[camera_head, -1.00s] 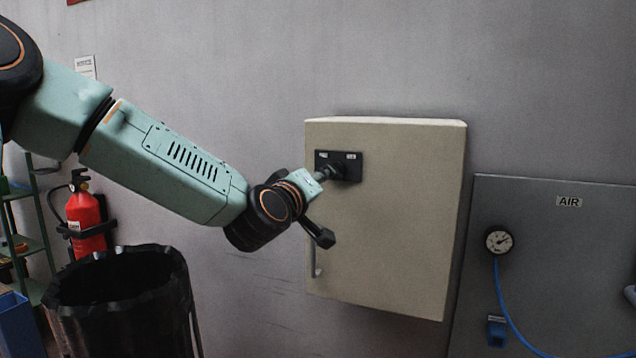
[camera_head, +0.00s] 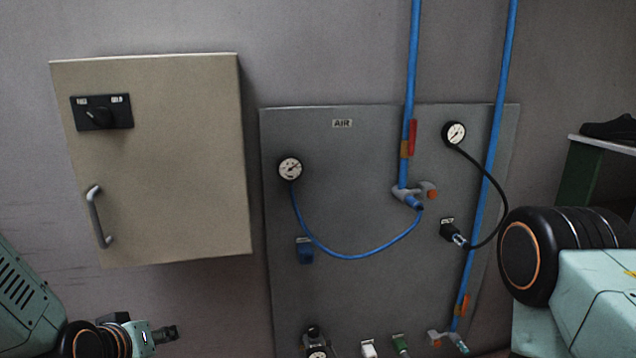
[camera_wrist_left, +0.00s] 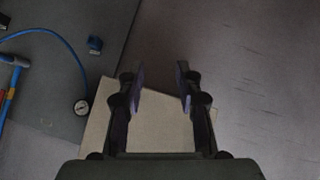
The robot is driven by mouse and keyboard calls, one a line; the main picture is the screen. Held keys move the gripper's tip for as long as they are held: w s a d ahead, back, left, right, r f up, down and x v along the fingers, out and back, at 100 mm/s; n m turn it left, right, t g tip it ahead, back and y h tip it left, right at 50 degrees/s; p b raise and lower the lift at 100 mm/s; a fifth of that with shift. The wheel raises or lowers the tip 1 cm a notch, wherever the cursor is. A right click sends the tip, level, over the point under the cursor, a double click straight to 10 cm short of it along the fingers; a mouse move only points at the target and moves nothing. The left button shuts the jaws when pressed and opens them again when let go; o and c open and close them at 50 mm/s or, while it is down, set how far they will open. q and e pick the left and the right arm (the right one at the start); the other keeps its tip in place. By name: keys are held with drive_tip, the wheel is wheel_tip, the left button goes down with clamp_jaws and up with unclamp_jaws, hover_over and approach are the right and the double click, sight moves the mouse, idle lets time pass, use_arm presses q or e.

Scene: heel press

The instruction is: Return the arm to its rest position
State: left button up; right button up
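My left gripper (camera_head: 168,333) is at the lower left of the head view, below the beige cabinet (camera_head: 200,150) and clear of its knob and handle. In the left wrist view, the fingers (camera_wrist_left: 160,88) stand apart with nothing between them. The cabinet also shows behind them there (camera_wrist_left: 160,133). The black rotary switch (camera_head: 101,113) on the cabinet door is fully visible, with nothing touching it. My right arm shows at the right edge of the head view, but its gripper is out of view.
A grey AIR panel (camera_head: 345,285) carries gauges (camera_head: 290,168), a blue hose (camera_head: 350,257) and blue pipes. The cabinet's handle (camera_head: 98,217) sticks out. A shelf (camera_head: 603,144) stands at the far right. The wall around the cabinet is bare.

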use_arm(q)
drive_tip(key=s+d+f+m+g+b, duration=0.2)
drive_tip(key=s+f+g, duration=0.3)
drive_tip(key=s+f, duration=1)
drive_tip(key=s+d+f+m+g+b, duration=0.2)
drive_tip(key=s+f+g+b, duration=0.2)
drive_tip(key=s+f, duration=1.1)
drive_tip(key=shift+s+d+g+b, duration=0.25)
drive_tip(key=shift+s+g+b, duration=0.15)
drive_tip(key=shift+s+b, duration=0.2)
drive_tip(key=shift+r, duration=0.1)
